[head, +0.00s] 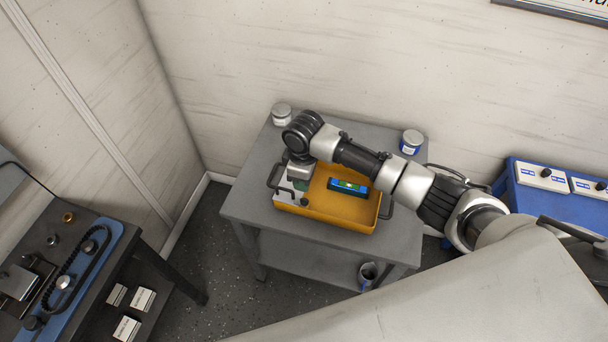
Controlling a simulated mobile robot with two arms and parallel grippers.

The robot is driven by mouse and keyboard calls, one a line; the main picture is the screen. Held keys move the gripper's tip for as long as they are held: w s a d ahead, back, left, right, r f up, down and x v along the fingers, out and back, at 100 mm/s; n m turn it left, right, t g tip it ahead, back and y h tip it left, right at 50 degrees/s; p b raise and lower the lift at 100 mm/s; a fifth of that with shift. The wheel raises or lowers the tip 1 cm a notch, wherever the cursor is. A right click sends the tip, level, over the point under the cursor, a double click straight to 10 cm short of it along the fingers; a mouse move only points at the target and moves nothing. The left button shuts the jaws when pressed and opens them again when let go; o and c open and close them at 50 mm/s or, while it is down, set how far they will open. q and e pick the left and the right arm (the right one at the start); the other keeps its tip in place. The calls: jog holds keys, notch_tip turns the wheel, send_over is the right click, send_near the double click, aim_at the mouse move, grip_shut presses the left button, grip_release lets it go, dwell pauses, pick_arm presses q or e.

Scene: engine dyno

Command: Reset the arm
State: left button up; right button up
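My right arm comes in from the right and reaches over the grey table (245,205). My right gripper (299,178) points down over the left part of the yellow tray (345,222). Its fingers are seen from above, partly hidden by the wrist, so I cannot tell whether they are open or shut. A small greenish-grey shape shows at the fingertips; I cannot tell if it is held. A blue and green box-like item (348,186) lies in the tray, to the right of the gripper and apart from it. My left gripper is not in view.
A white jar (281,114) and a blue-and-white jar (411,142) stand at the table's back. A mug (368,273) is on the lower shelf. A dark bench (125,262) is at left, a blue cabinet (530,200) at right. Walls close in behind.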

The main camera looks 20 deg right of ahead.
jog(key=shift+r, duration=0.55)
